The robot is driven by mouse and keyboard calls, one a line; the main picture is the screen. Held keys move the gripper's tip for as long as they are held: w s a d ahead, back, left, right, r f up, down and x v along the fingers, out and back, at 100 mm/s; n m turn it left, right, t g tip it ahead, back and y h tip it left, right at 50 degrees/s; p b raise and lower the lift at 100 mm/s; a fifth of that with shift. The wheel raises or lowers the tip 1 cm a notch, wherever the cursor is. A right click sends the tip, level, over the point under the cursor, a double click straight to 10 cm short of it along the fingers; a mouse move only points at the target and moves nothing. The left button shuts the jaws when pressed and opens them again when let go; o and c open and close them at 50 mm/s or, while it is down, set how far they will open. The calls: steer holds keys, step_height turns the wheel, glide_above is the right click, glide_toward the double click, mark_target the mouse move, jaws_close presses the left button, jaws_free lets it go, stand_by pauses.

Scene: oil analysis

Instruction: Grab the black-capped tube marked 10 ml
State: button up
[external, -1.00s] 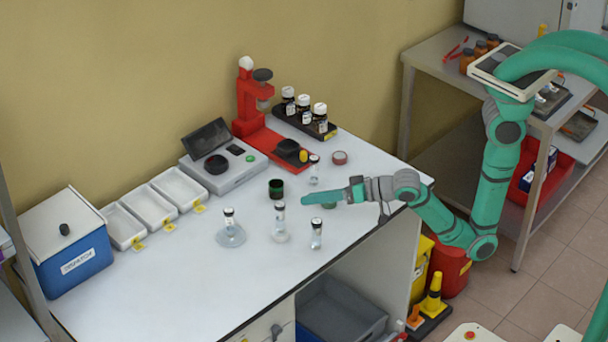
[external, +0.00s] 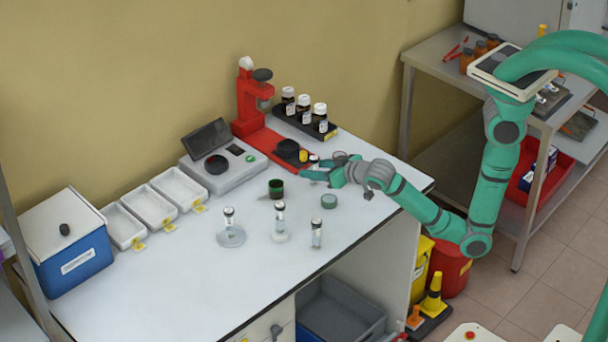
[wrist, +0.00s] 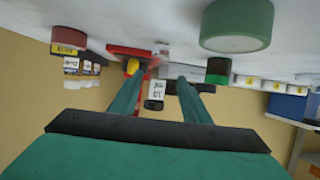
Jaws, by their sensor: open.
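The black-capped tube marked 10 ml (wrist: 156,90) stands between the fingers of my gripper in the wrist view, which is upside down. Its white label reads 10 ml and its dark cap points down in that picture. In the external view only the top of this tube (external: 314,159) shows behind my gripper (external: 308,171); the rest is hidden. My gripper (wrist: 158,80) is open, with one finger on each side of the tube. I cannot tell whether a finger touches it. Three other dark-capped vessels stand nearer the front: a round flask (external: 230,236), a tube (external: 280,222) and a short vial (external: 317,234).
A green round piece (external: 329,201) and a dark green jar (external: 276,188) stand close to my gripper. A red stand (external: 250,120), a scale (external: 225,170) and a black rack (external: 290,122) of bottles lie behind. White trays (external: 150,205) are at left. The front of the table is clear.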

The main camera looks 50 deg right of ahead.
steer(key=x, duration=0.4)
steer(key=shift+w+d+f, duration=0.1)
steer(key=shift+w+d, duration=0.15)
steer(key=shift+w, duration=0.15)
steer(key=shift+c, duration=0.6)
jaws_close()
